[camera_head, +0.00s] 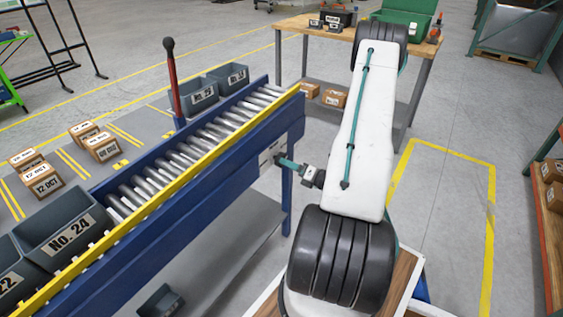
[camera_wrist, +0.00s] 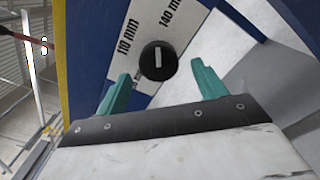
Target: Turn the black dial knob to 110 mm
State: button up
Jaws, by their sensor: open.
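The black dial knob (camera_wrist: 157,60) shows in the wrist view on a white label plate on the blue side of the conveyor. It carries a white pointer mark. The label "110 mm" (camera_wrist: 128,36) is to its upper left and "140 mm" (camera_wrist: 172,14) to its upper right. The mark runs nearly straight up the picture, between the two labels. My gripper (camera_wrist: 160,78) is open, with one teal finger on each side of the knob; I cannot tell whether either touches it. In the head view my gripper (camera_head: 284,163) is at the conveyor's side, and the knob is hidden there.
The roller conveyor (camera_head: 200,200) with a yellow edge runs diagonally at left and carries grey bins such as No. 24 (camera_head: 62,228). A red lever (camera_head: 172,80) stands at its far side. A workbench (camera_head: 300,28) is behind my arm.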

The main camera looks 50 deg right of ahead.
jog(key=shift+w+a, duration=0.2)
jog(key=shift+w, duration=2)
jog(key=c, duration=1)
jog(key=shift+n, duration=0.3)
jog(key=n, duration=1.1)
jog(key=shift+d, duration=0.15)
jog(key=shift+n, duration=0.3)
